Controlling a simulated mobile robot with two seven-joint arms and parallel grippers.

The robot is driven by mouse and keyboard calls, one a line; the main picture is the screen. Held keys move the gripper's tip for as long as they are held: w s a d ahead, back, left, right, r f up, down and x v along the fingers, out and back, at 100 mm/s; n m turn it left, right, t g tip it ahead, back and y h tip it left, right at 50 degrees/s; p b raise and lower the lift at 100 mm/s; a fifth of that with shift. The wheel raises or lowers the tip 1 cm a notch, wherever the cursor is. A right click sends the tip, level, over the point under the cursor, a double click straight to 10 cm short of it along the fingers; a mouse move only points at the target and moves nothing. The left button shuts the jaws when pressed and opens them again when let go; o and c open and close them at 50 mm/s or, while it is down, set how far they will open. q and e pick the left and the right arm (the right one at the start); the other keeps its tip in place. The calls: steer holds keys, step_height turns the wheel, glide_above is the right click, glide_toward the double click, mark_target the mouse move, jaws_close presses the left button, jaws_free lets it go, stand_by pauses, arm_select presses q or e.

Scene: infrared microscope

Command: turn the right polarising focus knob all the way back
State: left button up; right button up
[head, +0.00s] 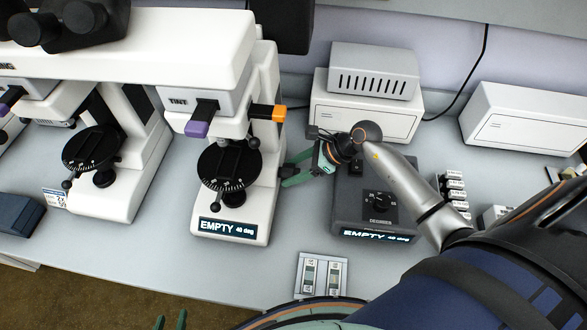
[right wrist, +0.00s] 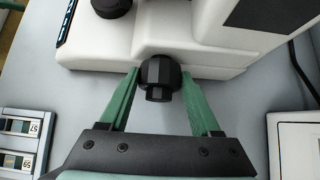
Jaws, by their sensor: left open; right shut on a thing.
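The polarising microscope (head: 236,190) is white, with a round black stage (head: 229,166) and a display (head: 228,228) reading "EMPTY 40 deg". Its right focus knob (right wrist: 158,78) is a faceted black knob on the side of the base, in the right wrist view. My right gripper (head: 291,172) reaches the microscope's right side; its green fingers (right wrist: 160,84) stand on either side of the knob and are shut on it. The knob is not clearly visible in the head view. My left gripper (head: 170,321) is open and empty at the bottom edge, low in front of the bench.
A small slide tray (head: 321,275) lies at the front of the bench. Another white microscope (head: 100,150) stands to the left, and white boxes (head: 367,100) stand behind.

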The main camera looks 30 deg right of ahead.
steer(key=shift+c, duration=0.6)
steer(key=shift+d, duration=0.1)
